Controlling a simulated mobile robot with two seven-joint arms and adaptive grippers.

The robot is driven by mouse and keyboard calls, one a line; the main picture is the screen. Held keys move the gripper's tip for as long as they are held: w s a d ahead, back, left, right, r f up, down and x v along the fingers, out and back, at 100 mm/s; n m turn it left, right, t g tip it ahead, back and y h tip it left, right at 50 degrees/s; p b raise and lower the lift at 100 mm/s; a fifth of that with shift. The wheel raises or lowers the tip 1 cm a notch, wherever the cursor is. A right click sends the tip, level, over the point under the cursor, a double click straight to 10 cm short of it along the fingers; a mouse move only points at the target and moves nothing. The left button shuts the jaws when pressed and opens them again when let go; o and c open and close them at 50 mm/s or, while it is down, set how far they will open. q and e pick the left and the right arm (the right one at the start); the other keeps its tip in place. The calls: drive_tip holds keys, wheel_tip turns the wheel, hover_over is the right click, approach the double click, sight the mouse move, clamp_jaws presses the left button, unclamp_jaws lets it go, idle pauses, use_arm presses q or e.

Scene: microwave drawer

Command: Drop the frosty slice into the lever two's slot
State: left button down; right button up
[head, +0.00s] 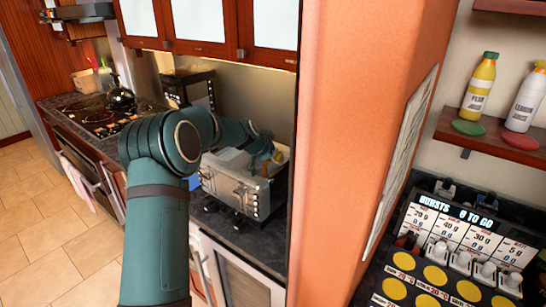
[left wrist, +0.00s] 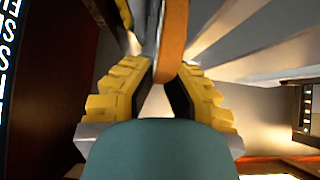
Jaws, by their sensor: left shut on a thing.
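My left gripper (head: 268,157) is above the back right part of the silver toaster (head: 236,187), which stands on the dark counter. In the left wrist view its yellow fingers (left wrist: 163,82) are shut on a thin orange-brown slice (left wrist: 172,38), seen edge-on. In the head view the slice is too small and too covered by the gripper to make out well. Levers and knobs show on the toaster's front. Its slots are largely hidden by my arm and gripper, so I cannot tell which slot is under the slice or whether the slice is inside one. My right gripper is not in view.
An orange wall (head: 345,130) stands close to the toaster's right. Cabinets (head: 208,25) hang above. A black microwave (head: 190,90) is behind, and a stove with a kettle (head: 120,95) is farther left. A panel with yellow discs (head: 435,274) is at the lower right.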

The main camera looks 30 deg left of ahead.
use_arm(q)
drive_tip(key=shift+f, duration=0.15)
drive_tip(key=c, duration=1.1)
unclamp_jaws()
drive_tip(key=shift+r, duration=0.2)
drive_tip(key=shift+s+a+r, duration=0.1)
drive_tip(key=shift+s+r, duration=0.15)
drive_tip(key=shift+r, duration=0.05)
drive_tip(key=v, duration=1.1)
drive_tip(key=shift+b, duration=0.4)
